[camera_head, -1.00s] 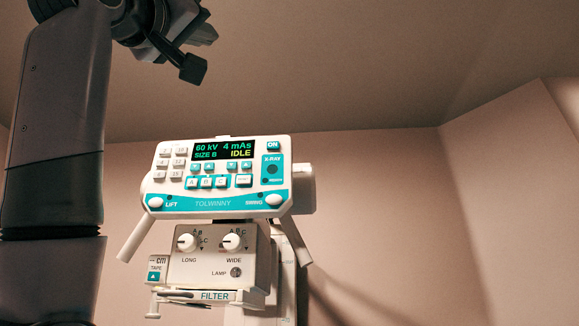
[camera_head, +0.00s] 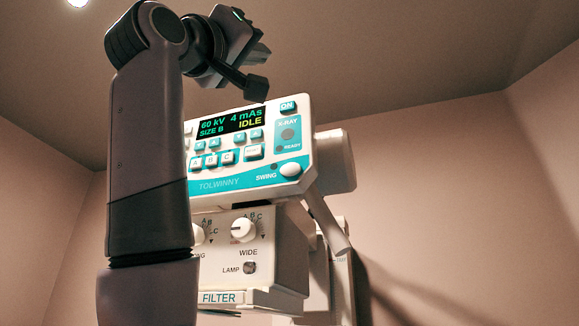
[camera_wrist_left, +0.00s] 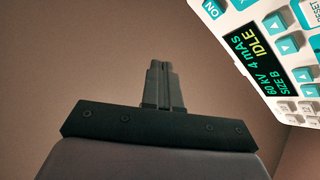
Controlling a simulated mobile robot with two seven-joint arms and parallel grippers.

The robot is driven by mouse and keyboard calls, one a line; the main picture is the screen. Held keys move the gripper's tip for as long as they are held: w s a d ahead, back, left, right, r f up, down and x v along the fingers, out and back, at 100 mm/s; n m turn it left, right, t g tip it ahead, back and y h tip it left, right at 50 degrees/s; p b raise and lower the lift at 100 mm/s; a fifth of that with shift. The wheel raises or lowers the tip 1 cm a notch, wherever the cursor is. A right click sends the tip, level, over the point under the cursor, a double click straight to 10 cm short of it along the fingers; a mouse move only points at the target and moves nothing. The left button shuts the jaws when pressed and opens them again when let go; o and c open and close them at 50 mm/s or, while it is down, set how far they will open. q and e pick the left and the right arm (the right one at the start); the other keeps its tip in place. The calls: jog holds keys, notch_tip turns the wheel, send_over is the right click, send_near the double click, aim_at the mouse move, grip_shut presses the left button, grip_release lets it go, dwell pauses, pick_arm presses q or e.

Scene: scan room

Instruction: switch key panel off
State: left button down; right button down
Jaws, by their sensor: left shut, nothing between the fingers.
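The key panel (camera_head: 225,183) is a white and teal console, tilted, with a lit display (camera_head: 232,122) reading 60 kV, 4 mAs, SIZE B and IDLE. Its teal ON key (camera_head: 288,105) is at the upper right corner. My left arm hides the panel's left side in the head view. In the left wrist view, the gripper (camera_wrist_left: 162,72) points up at bare wall, and the ON key (camera_wrist_left: 214,8) shows at the upper right. My right gripper is not in view.
Below the panel is a white box with a WIDE knob (camera_head: 244,230), a LAMP button (camera_head: 250,267) and a FILTER strip (camera_head: 220,298). A handle bar (camera_head: 328,225) slants down from the panel's right. The wall to the right is clear.

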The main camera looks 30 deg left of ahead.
aim_at(287, 107)
pick_arm(q)
jog(key=w+a+p, duration=0.1)
jog(key=w+a, duration=0.1)
jog(key=w, duration=0.6)
jog(key=shift+w+y, duration=0.3)
jog(key=shift+w, duration=0.1)
jog(key=shift+w, duration=0.1)
dwell(1.8)
jog(key=shift+w+a, duration=0.1)
jog(key=shift+w, duration=0.2)
jog(key=shift+w+a, duration=0.1)
jog(key=shift+w, duration=0.3)
dwell(0.7)
jog(key=shift+s, duration=0.15)
jog(key=shift+s+d, duration=0.2)
jog(key=shift+s, duration=0.45)
